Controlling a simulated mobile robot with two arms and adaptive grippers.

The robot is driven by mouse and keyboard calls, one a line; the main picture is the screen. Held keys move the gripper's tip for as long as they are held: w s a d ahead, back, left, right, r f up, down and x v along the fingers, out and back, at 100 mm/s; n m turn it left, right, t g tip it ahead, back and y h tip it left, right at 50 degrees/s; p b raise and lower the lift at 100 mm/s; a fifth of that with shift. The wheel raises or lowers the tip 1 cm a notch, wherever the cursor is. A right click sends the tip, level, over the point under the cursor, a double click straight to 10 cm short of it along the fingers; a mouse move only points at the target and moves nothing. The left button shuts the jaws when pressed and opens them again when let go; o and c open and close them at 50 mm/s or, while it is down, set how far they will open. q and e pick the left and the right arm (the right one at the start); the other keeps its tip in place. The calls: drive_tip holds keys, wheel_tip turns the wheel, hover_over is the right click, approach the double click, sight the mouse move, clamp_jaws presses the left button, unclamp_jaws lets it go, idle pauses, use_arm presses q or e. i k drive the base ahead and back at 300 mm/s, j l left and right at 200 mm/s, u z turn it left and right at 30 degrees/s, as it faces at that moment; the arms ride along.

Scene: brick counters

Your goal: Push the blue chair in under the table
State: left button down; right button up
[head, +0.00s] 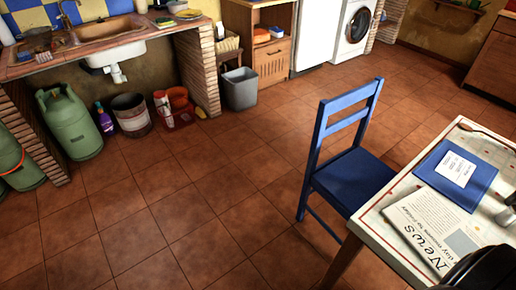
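The blue chair (349,178) stands upright on the tiled floor right of centre in the head view. Its slatted back (349,108) is on the side away from the table, and its seat faces the table. The table (378,229) is at the lower right, with a light patterned top and a wooden leg. The table edge overlaps the seat's near right side in the picture; how far the seat reaches under it I cannot tell. Some chair legs are hidden. Neither of my grippers shows in this view.
On the table lie a newspaper (432,228) and a blue folder (456,175); a dark object (482,272) is cut off at the lower right. A grey bin (239,89), green gas cylinder (69,125) and buckets stand by the counters. The floor left of the chair is clear.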

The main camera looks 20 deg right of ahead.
sight(347, 181)
drive_tip(key=i+j, duration=0.1)
drive_tip(key=i, duration=0.55)
drive_tip(key=i+j, duration=0.15)
drive_tip(key=i, duration=0.45)
drive_tip(key=i+z, duration=0.3)
drive_tip(key=z, duration=0.15)
drive_tip(key=i+z, duration=0.25)
drive_tip(key=z, duration=0.2)
drive_tip(key=i+j+z, duration=0.2)
drive_tip(key=z, duration=0.25)
drive_tip(key=i+j+z, duration=0.25)
drive_tip(key=z, duration=0.15)
